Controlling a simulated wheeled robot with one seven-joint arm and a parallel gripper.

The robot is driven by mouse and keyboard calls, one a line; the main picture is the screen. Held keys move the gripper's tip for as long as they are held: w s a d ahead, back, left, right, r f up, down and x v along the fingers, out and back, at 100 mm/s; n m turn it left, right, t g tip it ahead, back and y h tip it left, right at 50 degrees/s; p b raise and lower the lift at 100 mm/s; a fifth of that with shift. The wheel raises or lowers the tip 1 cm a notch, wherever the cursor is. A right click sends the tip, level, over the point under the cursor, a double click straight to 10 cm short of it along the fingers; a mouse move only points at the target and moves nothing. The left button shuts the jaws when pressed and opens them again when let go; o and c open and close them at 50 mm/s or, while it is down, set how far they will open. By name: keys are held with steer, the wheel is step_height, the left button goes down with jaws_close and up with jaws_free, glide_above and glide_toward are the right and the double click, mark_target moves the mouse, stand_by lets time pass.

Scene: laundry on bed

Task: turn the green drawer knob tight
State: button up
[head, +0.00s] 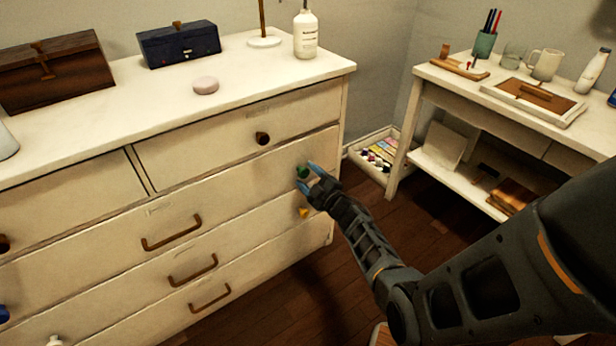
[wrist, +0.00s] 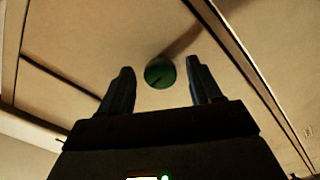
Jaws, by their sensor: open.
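The green knob (head: 302,172) sits on the right part of a drawer front in the cream dresser (head: 240,170). In the wrist view the green knob (wrist: 160,72) is round, with a dark line on its face. My gripper (head: 310,179) is at the drawer front, right by the knob. In the wrist view my gripper (wrist: 160,82) is open, with one blue finger on each side of the knob and a visible gap on both sides. The fingers do not appear to touch it.
A dark round knob (head: 262,138) is on the drawer above. A yellow triangular piece (head: 304,212) is just below my gripper. Bar handles (head: 171,233) are to the left. A side table (head: 500,95) and a floor tray (head: 377,155) stand to the right.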

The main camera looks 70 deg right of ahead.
steer(key=v, duration=0.7)
steer(key=shift+p, duration=0.45)
steer(key=shift+s, duration=0.1)
steer(key=s+a+r+m+t+y+p, duration=0.1)
steer(key=s+a+r+y+p, duration=0.3)
steer(key=a, duration=0.9)
steer(key=s+a+r+y+p, duration=0.1)
steer(key=s+a+r, duration=0.6)
steer(key=a, duration=0.6)
steer(key=s+a+r+m+y+p, duration=0.1)
steer(key=s+a+r, duration=0.2)
steer(key=r, duration=0.4)
steer(key=s+a+r+m+g+y+p, duration=0.1)
steer(key=s+a+r+y, duration=0.1)
steer(key=s+a+r, duration=0.2)
steer(key=s+a+r+m+y+p, duration=0.1)
steer(key=s+a+r, duration=0.2)
steer(key=a+r, duration=0.3)
step_height(320, 180, up, 5)
steer(key=shift+a+r+y+p, duration=0.1)
steer(key=shift+a+y+p, duration=0.1)
steer(key=shift+y+p, duration=0.15)
steer(key=shift+s, duration=0.15)
